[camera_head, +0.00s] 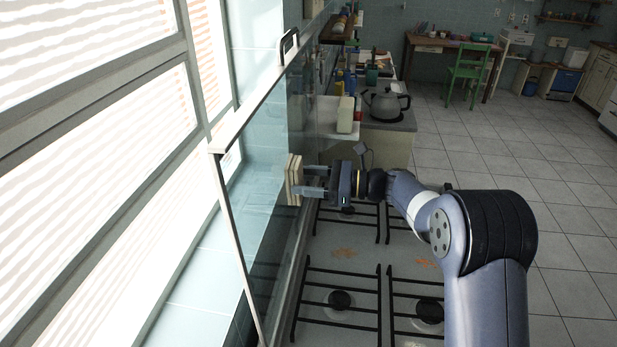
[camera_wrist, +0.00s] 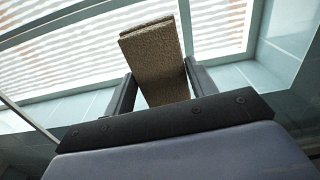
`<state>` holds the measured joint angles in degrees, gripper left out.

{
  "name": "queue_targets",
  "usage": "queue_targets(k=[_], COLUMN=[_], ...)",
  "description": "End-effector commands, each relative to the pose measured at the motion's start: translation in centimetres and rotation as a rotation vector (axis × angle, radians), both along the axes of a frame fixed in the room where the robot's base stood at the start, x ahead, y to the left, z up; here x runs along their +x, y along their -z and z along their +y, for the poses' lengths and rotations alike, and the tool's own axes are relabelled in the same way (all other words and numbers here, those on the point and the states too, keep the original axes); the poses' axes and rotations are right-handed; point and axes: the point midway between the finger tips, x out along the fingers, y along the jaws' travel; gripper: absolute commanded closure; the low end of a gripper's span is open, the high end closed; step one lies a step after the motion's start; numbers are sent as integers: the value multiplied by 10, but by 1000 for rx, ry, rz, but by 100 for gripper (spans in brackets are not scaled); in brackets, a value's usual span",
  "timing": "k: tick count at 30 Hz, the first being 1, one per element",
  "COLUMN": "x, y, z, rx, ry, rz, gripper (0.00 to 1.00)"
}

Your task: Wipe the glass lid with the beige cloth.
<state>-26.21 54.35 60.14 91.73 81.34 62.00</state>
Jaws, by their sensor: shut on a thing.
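The glass lid (camera_head: 262,215) stands upright along the left side of the stove, with a pale frame edge and a dark handle on top. My gripper (camera_head: 303,184) is shut on the beige cloth (camera_head: 292,178), a folded block held in front of the lid's glass. The cloth is at or very near the glass; I cannot tell whether it touches. In the wrist view the cloth (camera_wrist: 157,60) sticks out between the two fingers of my gripper (camera_wrist: 160,85), tilted slightly, with windows beyond it.
The stove top (camera_head: 345,255) with black grates and orange stains lies below my arm. A kettle (camera_head: 386,104) and a cream block (camera_head: 346,114) stand on the counter behind. Windows (camera_head: 100,130) line the left. Tiled floor (camera_head: 565,210) is open at right.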

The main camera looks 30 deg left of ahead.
Motion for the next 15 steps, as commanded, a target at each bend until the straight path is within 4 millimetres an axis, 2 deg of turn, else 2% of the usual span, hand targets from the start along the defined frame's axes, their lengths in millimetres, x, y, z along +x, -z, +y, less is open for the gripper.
queue_targets(k=[5,15], x=[-11,-12], y=[0,0], z=[-4,-5], rx=[0,0], ry=[-1,1], rz=[0,0], gripper=[64,64])
